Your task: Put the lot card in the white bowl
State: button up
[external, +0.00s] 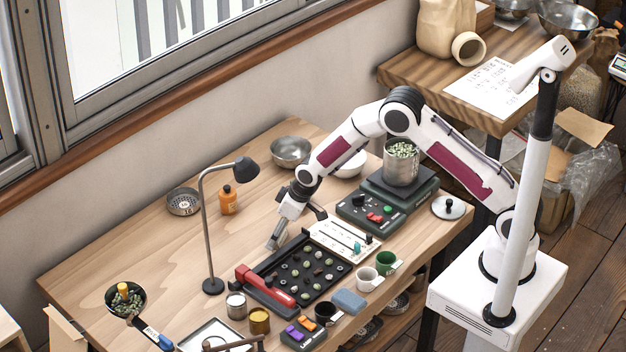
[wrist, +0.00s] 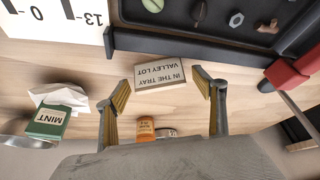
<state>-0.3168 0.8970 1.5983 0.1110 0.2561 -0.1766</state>
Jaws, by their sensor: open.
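In the external view my gripper (external: 276,238) is low over the table at the tray's far-left side; I cannot make out the card there. The white bowl (external: 349,167) is partly hidden behind my arm, between a metal bowl and the scale.
A desk lamp (external: 207,225) and an orange bottle (external: 228,200) stand left of my gripper. A steel canister (external: 401,168) of beans sits on the scale. The table's left part is mostly clear.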

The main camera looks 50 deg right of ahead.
dwell(0.3)
jog(key=c, duration=1.2)
jog(key=shift+r, duration=5)
